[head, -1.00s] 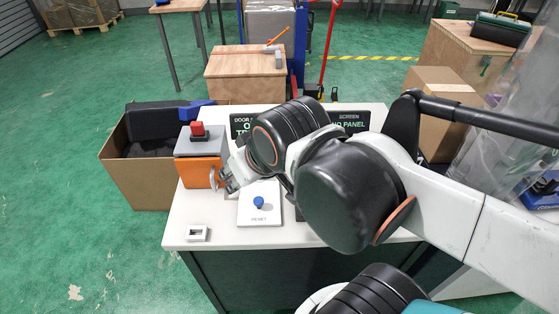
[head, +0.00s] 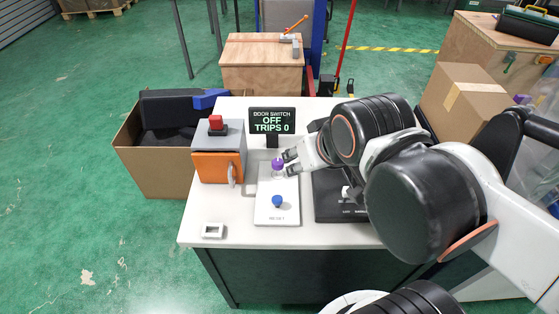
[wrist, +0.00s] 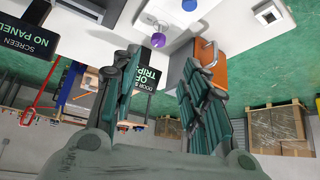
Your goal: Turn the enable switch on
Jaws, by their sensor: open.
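A white plate (head: 264,212) on the bench carries a purple ball knob (head: 278,164) at its far end and a blue knob (head: 277,201) above RESET lettering. No label reading "enable" is legible. My gripper (head: 288,163) is open just right of the purple knob, close to it; I cannot tell if they touch. In the wrist view, the purple knob (wrist: 158,40) shows beyond and between the spread fingers (wrist: 163,60). A small display (head: 272,121) reads DOOR SWITCH OFF, TRIPS 0. A black panel (head: 328,208) with a white lever (head: 346,192) is partly hidden by my arm.
A grey box with orange door (head: 216,167) and red top button (head: 216,124) stands left of the plate. A small white frame (head: 212,231) lies at the front left corner. A cardboard box (head: 150,176) stands beside the bench. The front bench edge is clear.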

